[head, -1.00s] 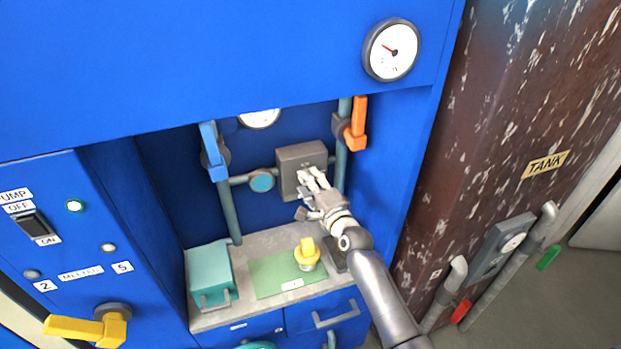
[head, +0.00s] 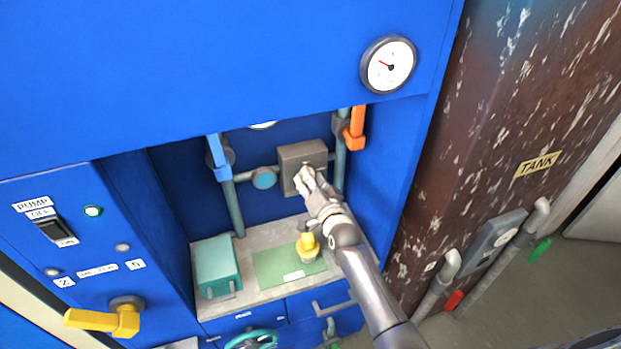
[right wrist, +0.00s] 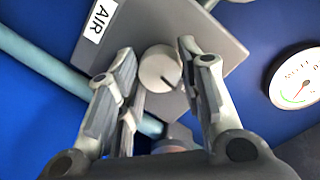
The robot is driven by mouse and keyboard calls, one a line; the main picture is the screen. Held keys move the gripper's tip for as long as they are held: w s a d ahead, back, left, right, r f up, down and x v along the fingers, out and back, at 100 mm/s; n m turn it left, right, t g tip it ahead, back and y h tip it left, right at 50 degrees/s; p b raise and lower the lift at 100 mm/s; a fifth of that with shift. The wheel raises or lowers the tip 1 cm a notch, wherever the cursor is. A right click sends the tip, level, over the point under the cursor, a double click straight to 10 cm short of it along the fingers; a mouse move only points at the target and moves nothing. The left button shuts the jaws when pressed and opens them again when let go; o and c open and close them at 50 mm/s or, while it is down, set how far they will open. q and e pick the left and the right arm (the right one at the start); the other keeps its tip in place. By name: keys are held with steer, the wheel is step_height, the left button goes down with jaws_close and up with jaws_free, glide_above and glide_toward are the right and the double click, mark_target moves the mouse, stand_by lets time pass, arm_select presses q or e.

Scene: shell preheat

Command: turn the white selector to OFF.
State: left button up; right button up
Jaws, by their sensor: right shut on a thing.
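The white selector (right wrist: 158,68) is a round knob with a dark pointer mark, on the front of a grey box (head: 290,155). The box shows in the right wrist view (right wrist: 205,35) with an "AIR" label. My right gripper (head: 305,180) is at the box front. In the right wrist view its fingers (right wrist: 158,85) stand on both sides of the knob, and it is shut on the selector. In the head view the gripper hides the selector. No OFF marking on the box is legible. My left gripper is not in view.
Blue (head: 219,157) and orange (head: 354,127) valve handles flank the box on upright pipes. Below, the grey shelf (head: 250,297) holds a teal box (head: 216,262) and a yellow-topped object (head: 308,244) on a green mat (head: 275,268). A gauge (head: 388,64) is above right.

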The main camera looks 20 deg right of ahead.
steer(key=shift+n, duration=0.7)
steer(key=shift+f, duration=0.1)
steer(key=o, duration=1)
steer(key=shift+o, duration=0.2)
steer(key=s+r, duration=0.1)
steer(key=s, duration=1.1)
steer(key=shift+d+r, duration=0.15)
steer(key=shift+r, duration=0.15)
steer(key=shift+f, duration=0.1)
